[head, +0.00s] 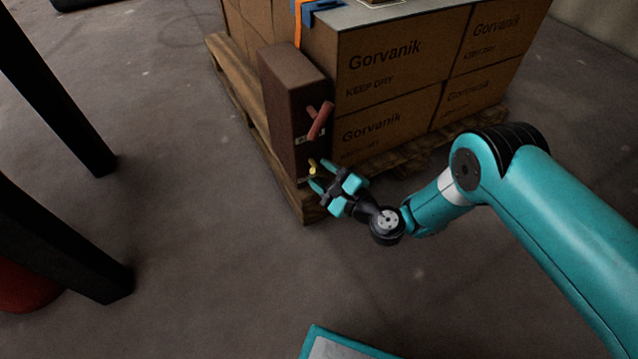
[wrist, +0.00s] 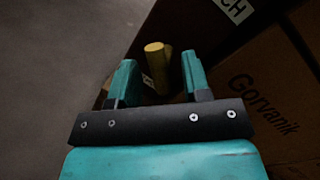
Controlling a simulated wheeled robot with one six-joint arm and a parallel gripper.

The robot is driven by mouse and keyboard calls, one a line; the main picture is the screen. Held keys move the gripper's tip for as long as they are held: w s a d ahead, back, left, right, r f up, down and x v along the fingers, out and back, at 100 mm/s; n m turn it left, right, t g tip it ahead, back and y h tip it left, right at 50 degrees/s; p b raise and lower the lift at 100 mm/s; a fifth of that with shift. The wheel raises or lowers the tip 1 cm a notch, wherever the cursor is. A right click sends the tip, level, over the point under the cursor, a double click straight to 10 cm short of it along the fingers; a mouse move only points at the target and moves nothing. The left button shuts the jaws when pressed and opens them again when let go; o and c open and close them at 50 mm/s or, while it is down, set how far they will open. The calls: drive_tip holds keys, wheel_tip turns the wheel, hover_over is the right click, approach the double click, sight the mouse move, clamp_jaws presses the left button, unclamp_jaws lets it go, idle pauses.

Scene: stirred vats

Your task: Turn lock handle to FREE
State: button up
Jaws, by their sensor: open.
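A dark brown box (head: 290,110) stands upright at the near left corner of the pallet. Its front face carries a red handle (head: 320,121), tilted, and lower down a small yellow handle (head: 313,168). I cannot tell which one is the lock handle, and no FREE mark is readable. My gripper (head: 319,175) is open in front of the yellow handle. In the wrist view the yellow handle (wrist: 157,62) shows between the two teal fingers, with gaps on both sides. Whether its end is fully inside the jaws is unclear.
Stacked Gorvanik cartons (head: 395,65) stand right of the box on a wooden pallet (head: 385,160). A white label (wrist: 233,9) ending in "CH" is partly visible on the box. Dark posts (head: 60,95) stand at left.

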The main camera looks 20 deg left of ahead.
drive_tip(key=b, duration=0.1)
drive_tip(key=a+b, duration=0.1)
drive_tip(key=shift+w+f+b, duration=0.2)
drive_tip(key=shift+b, duration=0.15)
drive_tip(key=shift+a+r+b, duration=0.1)
drive_tip(key=shift+r+b, duration=0.05)
drive_tip(key=shift+b, duration=0.15)
drive_tip(key=shift+r, duration=0.1)
drive_tip(key=shift+c, duration=0.4)
clamp_jaws()
